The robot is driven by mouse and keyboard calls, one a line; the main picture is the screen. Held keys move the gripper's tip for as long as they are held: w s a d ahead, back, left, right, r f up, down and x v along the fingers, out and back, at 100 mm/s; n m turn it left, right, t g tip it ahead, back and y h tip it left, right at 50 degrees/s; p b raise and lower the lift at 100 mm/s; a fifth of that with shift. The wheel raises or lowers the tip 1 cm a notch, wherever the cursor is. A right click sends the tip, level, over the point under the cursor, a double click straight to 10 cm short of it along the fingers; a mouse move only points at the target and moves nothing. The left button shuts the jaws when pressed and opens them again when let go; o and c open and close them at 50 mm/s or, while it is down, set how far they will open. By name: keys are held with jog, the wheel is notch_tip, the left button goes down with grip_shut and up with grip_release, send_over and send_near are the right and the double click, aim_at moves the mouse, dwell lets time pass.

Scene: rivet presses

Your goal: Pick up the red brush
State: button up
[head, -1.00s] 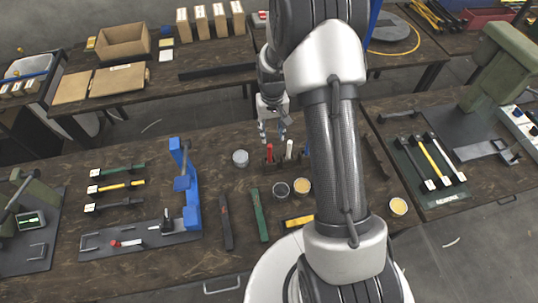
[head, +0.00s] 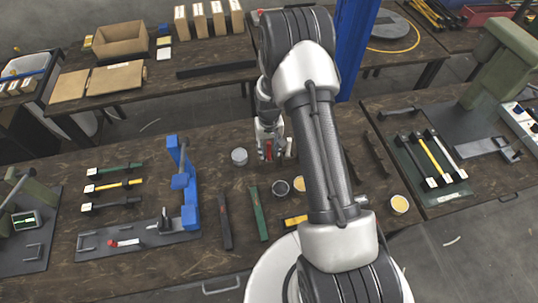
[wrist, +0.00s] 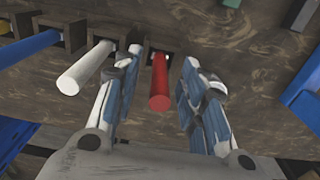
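The red brush shows as a red cylindrical handle (wrist: 159,84) in the wrist view, its far end set in a dark square holder (wrist: 164,44). It also shows as a small red strip in the head view (head: 268,151). My gripper (wrist: 153,75) is open, with one finger on each side of the red handle and visible gaps between. In the head view my gripper (head: 272,150) is over the holder on the middle table and hides much of it. The brush's other end is hidden.
A white handle (wrist: 86,67) and a blue handle (wrist: 30,46) stand in the holders left of the red one in the wrist view. In the head view, a grey can (head: 239,157), a dark cup (head: 281,188) and a yellow-filled cup (head: 299,184) stand close by.

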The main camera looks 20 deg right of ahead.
jog(key=shift+c, duration=0.3)
grip_shut()
jog(key=shift+r, duration=0.2)
